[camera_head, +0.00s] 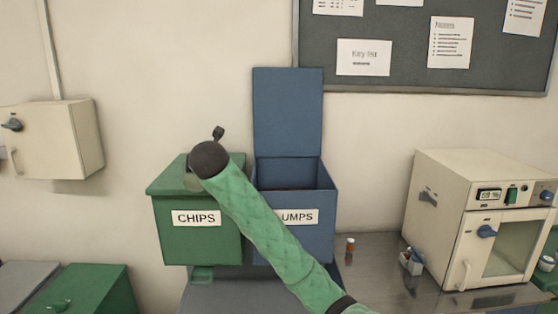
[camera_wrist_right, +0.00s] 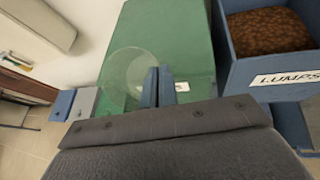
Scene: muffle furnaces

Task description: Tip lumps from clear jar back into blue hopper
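The blue hopper (camera_head: 318,235), labelled LUMPS, stands with its lid (camera_head: 288,110) raised against the wall. In the right wrist view brown lumps (camera_wrist_right: 268,32) lie inside the hopper (camera_wrist_right: 232,72). The clear jar (camera_wrist_right: 122,75) shows as a faint transparent round shape over the green bin, left of the hopper; I see no lumps in it. My right gripper (camera_wrist_right: 157,82) has its fingers close together at the jar's edge and appears to hold its wall. In the head view my right arm's dark wrist hides most of the jar. My left gripper is out of view.
A green bin (camera_head: 170,238) labelled CHIPS stands closed left of the hopper. A cream box (camera_head: 60,140) hangs on the left wall.

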